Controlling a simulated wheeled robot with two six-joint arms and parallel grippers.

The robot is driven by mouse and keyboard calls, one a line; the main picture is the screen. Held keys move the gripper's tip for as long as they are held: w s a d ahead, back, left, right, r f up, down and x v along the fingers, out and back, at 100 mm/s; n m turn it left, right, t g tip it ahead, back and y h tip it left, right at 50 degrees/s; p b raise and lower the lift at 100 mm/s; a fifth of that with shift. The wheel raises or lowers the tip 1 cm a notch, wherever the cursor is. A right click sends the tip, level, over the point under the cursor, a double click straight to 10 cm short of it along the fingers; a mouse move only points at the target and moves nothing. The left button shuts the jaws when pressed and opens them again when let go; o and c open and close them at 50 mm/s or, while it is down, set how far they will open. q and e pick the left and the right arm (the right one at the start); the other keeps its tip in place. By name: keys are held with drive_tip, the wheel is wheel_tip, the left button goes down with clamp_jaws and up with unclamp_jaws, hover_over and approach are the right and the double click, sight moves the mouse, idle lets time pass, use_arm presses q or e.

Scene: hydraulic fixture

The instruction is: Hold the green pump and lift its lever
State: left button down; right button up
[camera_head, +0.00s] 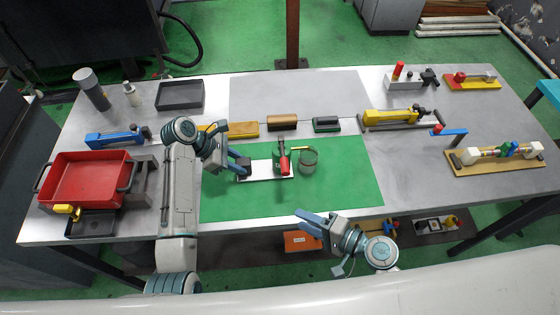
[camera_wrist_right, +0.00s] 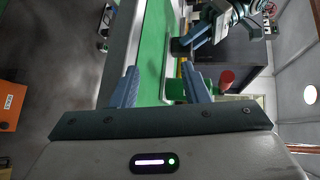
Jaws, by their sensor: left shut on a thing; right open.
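In the right wrist view the red lever (camera_wrist_right: 226,79) shows just beyond the right-hand finger, with the left gripper (camera_wrist_right: 186,45) behind.
Brown and green blocks (camera_head: 283,122) line the mat's back edge. A red tray (camera_head: 88,182) is at the left, and a yellow tool (camera_head: 390,117) at the right. The mat's right part is clear.

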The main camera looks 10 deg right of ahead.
sight(281, 162)
drive_tip(key=w+d+r+n+t, duration=0.1)
drive_tip(key=w+d+r+t, duration=0.15)
drive_tip(key=w+r, duration=0.5)
drive_tip(key=x, duration=0.6)
drive_tip(key=a+r+x, duration=0.1)
drive_tip(key=x, duration=0.2)
drive_tip(key=shift+a, duration=0.25)
clamp_jaws()
